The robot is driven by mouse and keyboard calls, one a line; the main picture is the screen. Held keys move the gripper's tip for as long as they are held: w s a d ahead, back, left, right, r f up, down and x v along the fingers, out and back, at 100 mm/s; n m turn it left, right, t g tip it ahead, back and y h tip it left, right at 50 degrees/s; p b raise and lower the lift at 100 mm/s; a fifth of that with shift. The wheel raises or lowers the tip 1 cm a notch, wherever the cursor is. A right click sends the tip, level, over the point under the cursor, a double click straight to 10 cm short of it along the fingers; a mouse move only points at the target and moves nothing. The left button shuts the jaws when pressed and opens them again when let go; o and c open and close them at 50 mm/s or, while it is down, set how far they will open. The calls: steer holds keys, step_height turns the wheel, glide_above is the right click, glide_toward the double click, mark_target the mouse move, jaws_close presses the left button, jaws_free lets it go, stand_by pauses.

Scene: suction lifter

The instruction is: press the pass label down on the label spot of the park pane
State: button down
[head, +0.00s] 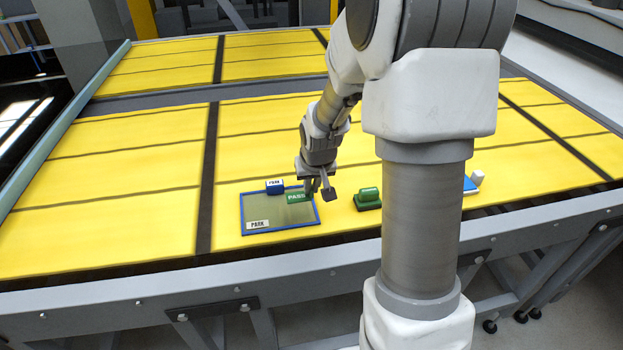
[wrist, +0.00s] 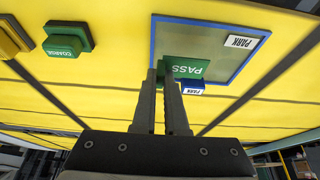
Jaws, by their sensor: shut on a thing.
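The park pane (head: 283,217) is a dull olive plate in a blue frame, with a white PARK tag (head: 257,225) at its near left corner. It also shows in the wrist view (wrist: 206,43). My gripper (head: 317,188) is shut on the green pass label (head: 297,197), gripping its edge in the wrist view (wrist: 161,75). The pass label (wrist: 187,69) is over the pane's far right part in the head view, with PASS readable. I cannot tell whether it touches the pane. No separate label spot shows; the label and fingers hide part of the pane.
A blue block with a white PARK face (head: 275,187) stands at the pane's far edge, close to the pass label. A green COARSE block (wrist: 63,45) sits right of the pane in the head view (head: 367,199). Yellow table (head: 140,210) left of the pane is clear.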

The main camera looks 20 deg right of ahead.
steer(key=shift+s+d+f, duration=0.1)
steer(key=shift+s+d, duration=0.15)
stand_by(0.4)
step_height(320, 180, down, 6)
steer(key=b, duration=0.6)
steer(key=shift+f, duration=0.2)
steer(key=shift+f, duration=0.25)
stand_by(0.4)
steer(key=c, duration=0.9)
jaws_free()
